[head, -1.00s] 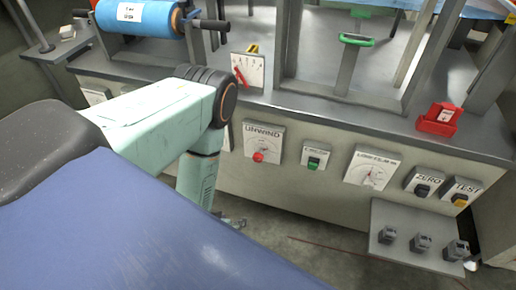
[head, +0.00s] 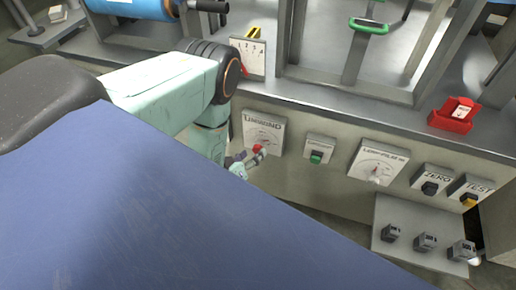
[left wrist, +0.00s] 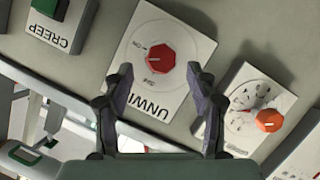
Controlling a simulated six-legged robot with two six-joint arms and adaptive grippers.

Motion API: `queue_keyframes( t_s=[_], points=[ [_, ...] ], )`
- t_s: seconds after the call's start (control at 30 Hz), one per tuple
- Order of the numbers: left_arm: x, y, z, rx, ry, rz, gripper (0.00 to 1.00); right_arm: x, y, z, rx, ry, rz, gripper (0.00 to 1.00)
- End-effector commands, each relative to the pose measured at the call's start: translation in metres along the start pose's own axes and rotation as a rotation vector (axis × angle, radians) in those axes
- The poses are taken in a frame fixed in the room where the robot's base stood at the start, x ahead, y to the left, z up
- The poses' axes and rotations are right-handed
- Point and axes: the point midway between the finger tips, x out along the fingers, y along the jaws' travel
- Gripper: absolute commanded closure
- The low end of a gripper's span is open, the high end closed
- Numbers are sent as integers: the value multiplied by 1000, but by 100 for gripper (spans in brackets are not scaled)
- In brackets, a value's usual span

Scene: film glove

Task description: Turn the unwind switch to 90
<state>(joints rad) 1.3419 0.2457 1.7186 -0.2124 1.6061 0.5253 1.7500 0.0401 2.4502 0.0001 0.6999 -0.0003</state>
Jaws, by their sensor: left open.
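The unwind switch is a red knob on a white plate lettered UNWIND (head: 264,130), on the front panel of the machine. In the head view its red knob (head: 258,149) shows beside my left gripper (head: 246,161). In the left wrist view the plate appears turned over, and the red knob (left wrist: 153,58) lies ahead between the two fingers. My left gripper (left wrist: 160,78) is open, with a dark finger on each side of the knob. Whether the fingers touch it I cannot tell. Only parts of the plate's small scale marks are readable. My right gripper is not in view.
A green CREEP button (head: 316,157) is right of the switch. Further right are a dial (head: 377,165), ZERO switch (head: 430,188) and TEST switch (head: 469,199). The left wrist view shows another plate with an orange knob (left wrist: 269,121). The counter edge (head: 370,118) runs above.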

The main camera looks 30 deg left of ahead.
Motion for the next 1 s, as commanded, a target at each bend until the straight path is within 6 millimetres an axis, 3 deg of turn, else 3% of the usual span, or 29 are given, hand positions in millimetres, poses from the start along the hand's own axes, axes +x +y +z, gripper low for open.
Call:
queue_keyframes(
  t_s=[0.1, 0.3, 0.67, 1.0],
  points=[
    [21, -1, 2, 1, 2, 1, 42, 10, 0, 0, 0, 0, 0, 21],
    [43, -2, 1, 0, 1, -1, 42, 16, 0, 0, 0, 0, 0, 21],
    [51, -2, -2, 0, 0, -2, 42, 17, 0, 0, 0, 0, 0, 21],
    [50, -2, -2, 0, -1, -2, 70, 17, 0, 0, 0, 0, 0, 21]
  ],
)
